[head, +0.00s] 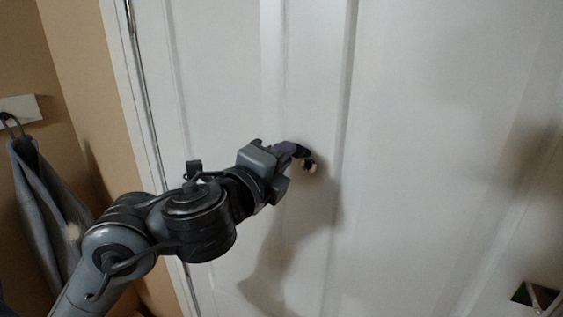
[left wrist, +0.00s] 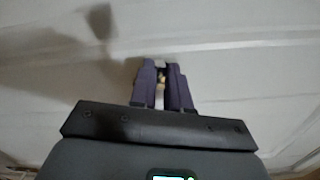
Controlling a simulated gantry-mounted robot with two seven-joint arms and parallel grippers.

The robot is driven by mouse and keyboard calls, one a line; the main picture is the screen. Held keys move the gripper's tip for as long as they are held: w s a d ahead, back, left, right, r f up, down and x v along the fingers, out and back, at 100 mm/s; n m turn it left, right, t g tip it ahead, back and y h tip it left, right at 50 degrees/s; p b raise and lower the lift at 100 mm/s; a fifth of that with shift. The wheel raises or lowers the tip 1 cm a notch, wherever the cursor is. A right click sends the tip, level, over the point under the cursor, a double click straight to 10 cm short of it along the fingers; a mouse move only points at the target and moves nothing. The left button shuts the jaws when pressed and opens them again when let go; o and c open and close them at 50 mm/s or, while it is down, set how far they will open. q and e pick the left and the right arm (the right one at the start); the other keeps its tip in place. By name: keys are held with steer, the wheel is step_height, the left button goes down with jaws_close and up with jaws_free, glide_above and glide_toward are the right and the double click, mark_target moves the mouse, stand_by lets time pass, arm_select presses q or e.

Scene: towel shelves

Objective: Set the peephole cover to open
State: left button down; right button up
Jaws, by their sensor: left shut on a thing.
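The peephole cover (head: 311,166) is a small, light piece on the white door, right at my left gripper's fingertips in the head view. My left gripper (head: 303,157) reaches in from the left, and its purple-grey fingers are at the door face. In the left wrist view the two fingers (left wrist: 164,80) are close together, with a small brass-coloured part of the peephole cover (left wrist: 161,78) between them. The fingers hide most of the cover, so I cannot tell how it is turned. My right gripper is not in view.
The white panelled door (head: 430,130) fills most of the head view. A metal handle or latch part (head: 537,296) shows at the lower right. A grey towel (head: 48,205) hangs from a wall hook at the left. The door face around the gripper is clear.

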arm_select(q)
steer(key=shift+r+m, duration=0.1)
steer(key=shift+m, duration=0.3)
steer(key=c, duration=1.1)
jaws_free()
steer(key=v, duration=1)
steer(key=shift+s, duration=0.4)
steer(key=shift+a, duration=0.1)
